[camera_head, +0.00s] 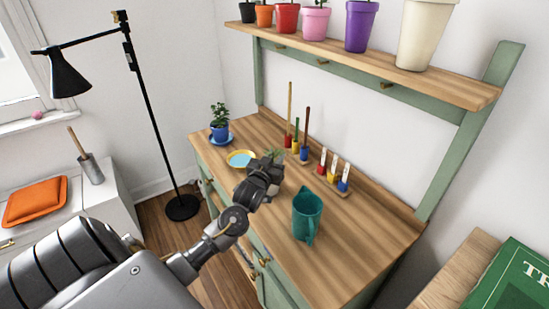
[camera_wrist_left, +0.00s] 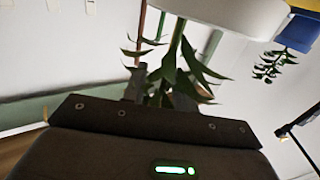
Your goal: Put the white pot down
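The white pot (camera_wrist_left: 225,14) shows upside down at the top of the left wrist view, cut off by the frame edge. Its green plant (camera_wrist_left: 180,65) points down toward the hand there. My left gripper (camera_head: 273,163) is over the middle of the wooden worktop (camera_head: 365,235) in the head view. The fingers appear shut on the plant's stem, though leaves hide part of the contact. In the head view the hand mostly hides the pot, so I cannot tell whether its base touches the worktop. My right gripper is not in view.
A teal pitcher (camera_head: 306,214) stands in front to the right. Racks of tools (camera_head: 334,178) line the back. Several pots stand on the shelf (camera_head: 440,83). The worktop's right part is clear.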

